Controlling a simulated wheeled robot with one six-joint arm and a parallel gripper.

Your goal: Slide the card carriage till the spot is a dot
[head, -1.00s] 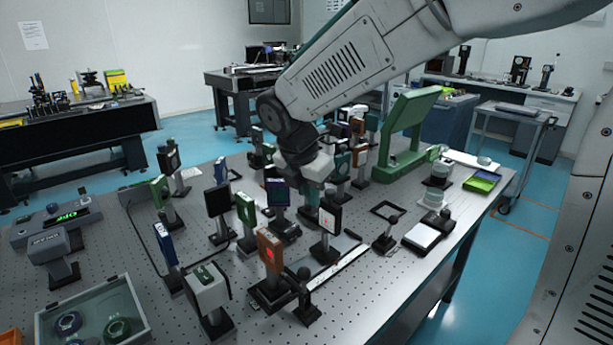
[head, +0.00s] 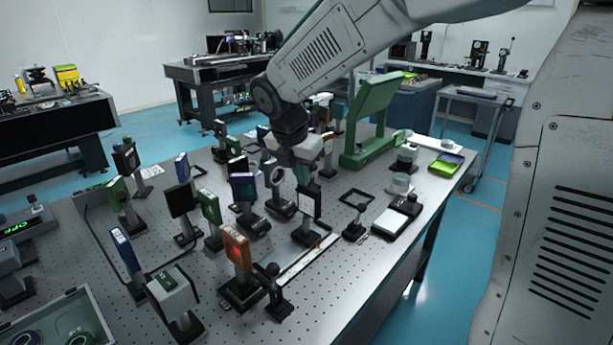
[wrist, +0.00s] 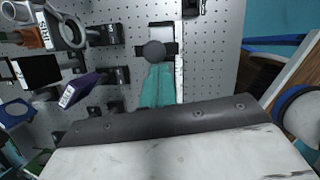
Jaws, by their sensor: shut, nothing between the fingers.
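The card carriage (head: 309,203) holds an upright white card in a dark frame on a black foot. It stands at the far end of a pale rail (head: 303,260) near the table's front edge. My gripper (head: 303,180) is shut and empty, pointing down close behind the card's top edge. In the wrist view, its teal fingers (wrist: 158,72) end beside a round dark knob (wrist: 154,52); I cannot tell whether they touch. An orange mount (head: 237,248) with a red glow stands at the rail's near end. The spot on the card is too small to read.
Several mounts crowd the table left of the rail, including a purple-edged one (head: 243,188) and a green one (head: 210,208). An empty black frame (head: 356,197) stands right of the card. A tall green stand (head: 372,120) rises behind. A flat white-topped pad (head: 390,222) lies at the right edge.

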